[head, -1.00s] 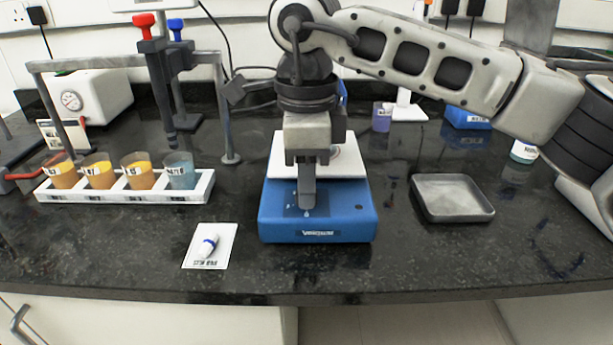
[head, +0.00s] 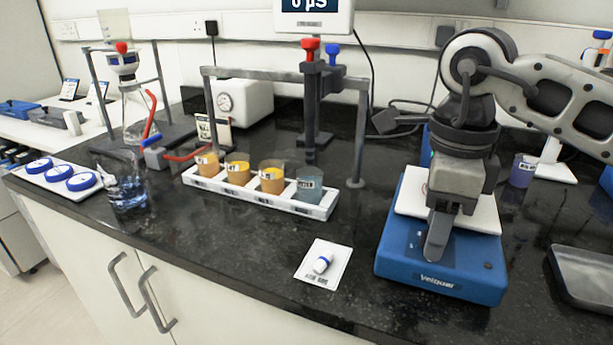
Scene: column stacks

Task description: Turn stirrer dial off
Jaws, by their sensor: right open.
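The stirrer (head: 440,283) is a blue box with a white square top plate (head: 483,217); it stands on the black bench at the right. My right gripper (head: 437,242) reaches down over its front part, fingers pointing down at the sloped front panel. One finger is seen nearly edge-on in front, so the gap between the fingers is hard to see. I cannot make out the dial; the gripper covers part of the panel. I cannot tell whether the fingers touch anything there. My left gripper is not in view.
A small card (head: 310,276) with a white and blue item lies left of the stirrer. A white rack (head: 318,209) of several beakers stands further left. A grey tray (head: 585,283) is at the right edge. Bare bench lies between the card and the stirrer.

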